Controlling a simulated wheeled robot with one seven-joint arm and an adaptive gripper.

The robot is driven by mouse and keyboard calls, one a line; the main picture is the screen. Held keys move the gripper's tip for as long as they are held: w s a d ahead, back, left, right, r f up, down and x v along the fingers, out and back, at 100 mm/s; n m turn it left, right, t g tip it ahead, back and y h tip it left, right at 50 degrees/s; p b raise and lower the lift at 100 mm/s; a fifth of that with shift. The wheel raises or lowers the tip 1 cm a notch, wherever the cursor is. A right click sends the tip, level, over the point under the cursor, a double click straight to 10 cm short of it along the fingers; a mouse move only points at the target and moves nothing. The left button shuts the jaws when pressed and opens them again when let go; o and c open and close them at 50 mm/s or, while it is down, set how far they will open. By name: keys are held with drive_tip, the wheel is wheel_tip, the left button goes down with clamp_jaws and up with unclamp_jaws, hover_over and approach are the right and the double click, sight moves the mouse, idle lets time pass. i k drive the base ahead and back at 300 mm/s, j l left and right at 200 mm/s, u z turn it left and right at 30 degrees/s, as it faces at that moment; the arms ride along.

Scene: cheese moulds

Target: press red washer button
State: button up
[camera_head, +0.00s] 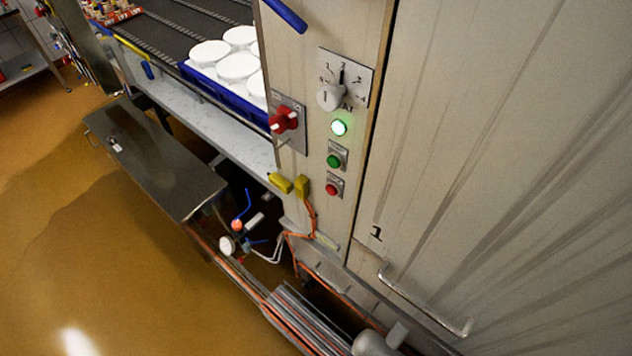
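The red button (331,189) is small and round, set on a grey plate on the metal front panel of the machine (350,215). It is the lowest in a column of controls, right below a green button (334,161). A lit green lamp (339,127) is above both. The label writing by the buttons is too small to read. My gripper is not in view, and nothing covers the red button.
A rotary dial (331,95) and a red rotary switch (284,120) are above the buttons. A blue crate (226,88) of white moulds stands on the conveyor at left. A door handle (425,305) juts out at lower right. Open brown floor (70,240) is at left.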

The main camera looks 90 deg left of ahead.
sight(332, 191)
drive_tip(key=u, duration=2.95)
